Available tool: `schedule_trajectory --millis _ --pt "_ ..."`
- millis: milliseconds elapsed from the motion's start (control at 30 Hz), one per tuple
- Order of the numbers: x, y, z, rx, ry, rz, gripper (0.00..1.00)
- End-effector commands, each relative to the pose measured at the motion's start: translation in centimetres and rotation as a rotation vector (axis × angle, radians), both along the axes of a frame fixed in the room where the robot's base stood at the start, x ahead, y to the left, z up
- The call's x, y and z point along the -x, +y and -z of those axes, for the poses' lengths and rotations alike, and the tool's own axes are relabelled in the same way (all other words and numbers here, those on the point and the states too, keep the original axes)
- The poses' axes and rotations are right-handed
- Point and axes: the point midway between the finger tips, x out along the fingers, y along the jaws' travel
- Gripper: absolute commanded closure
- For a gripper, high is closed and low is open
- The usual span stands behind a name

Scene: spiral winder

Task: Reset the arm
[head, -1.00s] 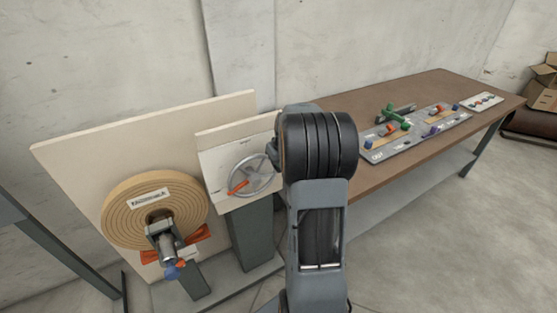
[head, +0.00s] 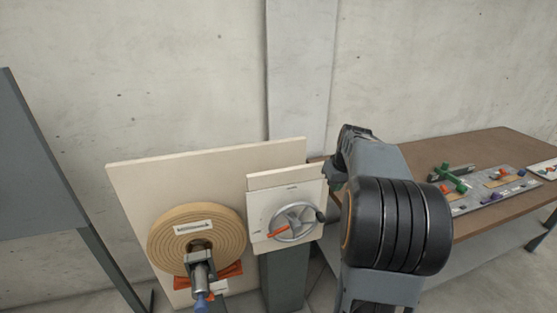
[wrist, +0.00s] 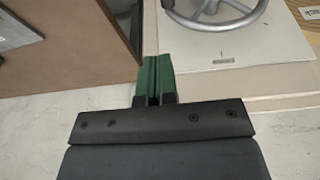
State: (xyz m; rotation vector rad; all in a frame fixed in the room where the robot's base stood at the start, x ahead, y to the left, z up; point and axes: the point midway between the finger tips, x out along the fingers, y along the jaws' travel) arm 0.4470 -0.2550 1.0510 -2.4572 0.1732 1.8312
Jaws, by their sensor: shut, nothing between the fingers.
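My gripper (wrist: 154,82) shows in the wrist view with its two green fingers together and nothing between them. In the head view my dark arm reaches up on the right, and the gripper end is mostly hidden behind it.
A tan spiral coil (head: 170,236) on a board stands left of the handwheel. A brown table (head: 440,153) with a grey panel (head: 520,188) of coloured parts is at the right. A grey upright (head: 35,150) stands at the far left.

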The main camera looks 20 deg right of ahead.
Motion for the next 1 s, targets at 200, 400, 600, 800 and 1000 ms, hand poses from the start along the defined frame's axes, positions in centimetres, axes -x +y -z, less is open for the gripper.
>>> schedule_trajectory --millis 200,400,600,800,1000 --pt "0.0 -0.1 -0.2 -0.008 -0.006 0.04 1.0" --pt "3.4 3.6 3.2 -0.067 0.068 0.214 1.0" --pt "8.3 14.1 3.9 -0.057 0.086 0.186 1.0" --pt "13.0 21.5 4.3 -0.027 0.053 0.031 1.0" --pt "14.6 25.0 3.1 -0.013 -0.012 -0.11 1.0"
